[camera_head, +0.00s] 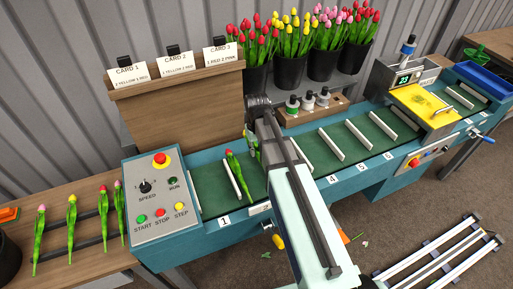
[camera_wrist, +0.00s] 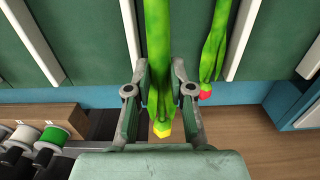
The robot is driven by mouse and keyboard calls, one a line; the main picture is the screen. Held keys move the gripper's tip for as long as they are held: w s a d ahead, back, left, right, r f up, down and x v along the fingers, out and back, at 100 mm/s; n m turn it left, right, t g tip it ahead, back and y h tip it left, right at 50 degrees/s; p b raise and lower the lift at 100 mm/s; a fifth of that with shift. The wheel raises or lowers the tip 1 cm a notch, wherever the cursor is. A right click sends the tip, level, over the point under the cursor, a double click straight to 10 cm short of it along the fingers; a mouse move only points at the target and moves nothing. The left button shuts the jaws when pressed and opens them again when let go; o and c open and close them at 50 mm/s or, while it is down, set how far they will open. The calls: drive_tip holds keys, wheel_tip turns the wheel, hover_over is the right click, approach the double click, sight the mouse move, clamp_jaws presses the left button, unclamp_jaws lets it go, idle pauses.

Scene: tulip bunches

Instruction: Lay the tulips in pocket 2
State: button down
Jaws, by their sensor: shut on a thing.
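My gripper (camera_wrist: 167,100) is shut on a yellow tulip (camera_wrist: 162,131), its yellow head toward the bottom of the wrist view and its stem toward the top. The held tulip is over the green belt (camera_wrist: 88,30), between two white dividers. A red tulip (camera_wrist: 206,92) lies between the same dividers, beside it on the right; it also shows in the head view (camera_head: 240,172), just right of a divider. In the head view my arm covers most of the gripper and the held tulip.
Several tulips (camera_head: 71,222) lie on a dark rack on the wooden table at left. A control box (camera_head: 160,196) stands at the belt's left end. Three cards (camera_head: 175,63) stand on a wooden board behind it. Black buckets (camera_head: 290,72) of tulips and a rack of spools (camera_head: 310,103) stand behind the belt.

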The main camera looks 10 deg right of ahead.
drive_tip(key=shift+f+b, duration=1.5)
drive_tip(key=shift+f, duration=1.85)
drive_tip(key=c, duration=0.9)
unclamp_jaws()
drive_tip(key=shift+c, duration=0.2)
drive_tip(key=shift+r+p, duration=2.6)
drive_tip(key=shift+r, duration=1.45)
drive_tip(key=shift+a, duration=0.1)
